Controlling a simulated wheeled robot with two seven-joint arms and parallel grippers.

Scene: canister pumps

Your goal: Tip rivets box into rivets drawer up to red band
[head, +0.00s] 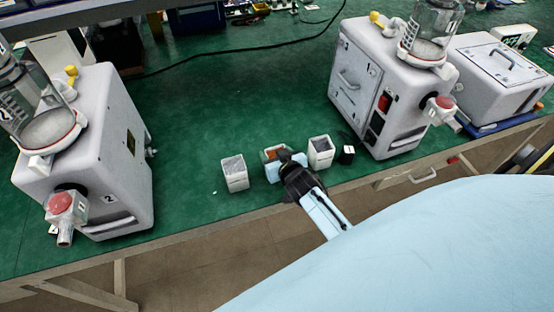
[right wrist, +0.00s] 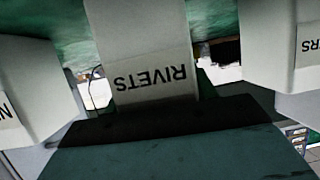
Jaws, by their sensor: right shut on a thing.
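The rivets box (right wrist: 150,40) is a white open-topped box, with the word RIVETS upside down in the right wrist view. In the head view, its orange-brown contents (head: 275,152) show between two similar boxes, and my gripper covers much of it. My right gripper (head: 287,162) is shut on this box, which looks upright at the bench's front edge. I cannot tell whether it is lifted. A drawer front with a handle (head: 424,175) shows under the bench at the right. Its label and any red band cannot be made out. My left gripper is out of view.
A grey-filled white box (head: 235,177) stands left of the rivets box, and another (head: 320,155) stands right, close by. A small black block (head: 347,155) is beside that. Pump 2 (head: 110,140) stands left and pump 1 (head: 365,110) right. Green bench top (head: 210,110) is clear behind the boxes.

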